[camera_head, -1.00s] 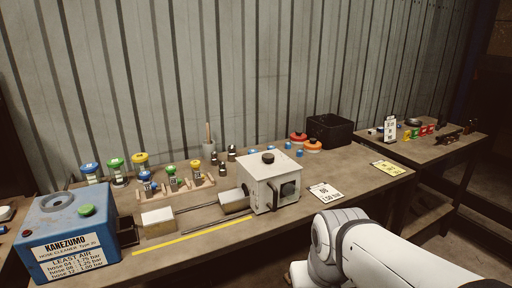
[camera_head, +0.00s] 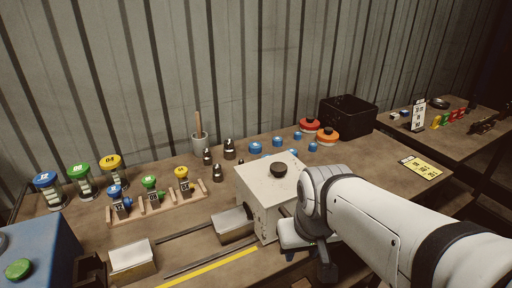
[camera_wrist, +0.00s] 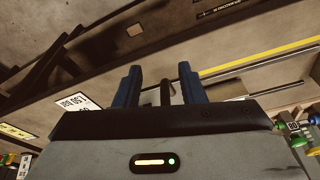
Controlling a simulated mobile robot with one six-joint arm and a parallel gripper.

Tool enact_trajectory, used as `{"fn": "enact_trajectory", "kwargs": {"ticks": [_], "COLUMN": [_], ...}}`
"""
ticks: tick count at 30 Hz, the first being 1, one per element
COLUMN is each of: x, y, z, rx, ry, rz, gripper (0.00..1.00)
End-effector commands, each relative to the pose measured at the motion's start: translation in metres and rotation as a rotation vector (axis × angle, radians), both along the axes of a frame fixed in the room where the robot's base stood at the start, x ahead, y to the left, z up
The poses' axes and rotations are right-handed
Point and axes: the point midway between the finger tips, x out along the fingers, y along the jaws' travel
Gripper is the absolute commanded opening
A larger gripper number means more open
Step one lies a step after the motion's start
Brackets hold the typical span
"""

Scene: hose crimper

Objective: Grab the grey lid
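No separate grey lid can be told apart with certainty; the machine's flat top is the nearest match. My arm covers the machine's right front. In the wrist view my gripper (camera_wrist: 160,80) has its two dark blue fingers well apart, so it is open. A thin dark bar (camera_wrist: 166,92) shows between the fingers; I cannot tell whether it is the machine's handle or how near it is. Nothing is seen held.
A metal block (camera_head: 232,224) sits on rails left of the machine. A wooden rack (camera_head: 157,205) holds coloured-capped fittings. A blue cleaner box (camera_head: 40,255) stands at lower left. A black bin (camera_head: 348,115) and orange-red discs (camera_head: 327,135) are behind. A yellow card (camera_head: 421,168) lies at right.

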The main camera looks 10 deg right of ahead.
Motion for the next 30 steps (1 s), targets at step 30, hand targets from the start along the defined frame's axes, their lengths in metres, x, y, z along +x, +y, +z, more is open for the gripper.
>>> {"fn": "enact_trajectory", "kwargs": {"ticks": [30], "x": [0.195], "y": [-0.004], "z": [0.104], "rx": [-0.003], "ry": [-0.167], "rz": [-0.078], "gripper": [0.66]}}
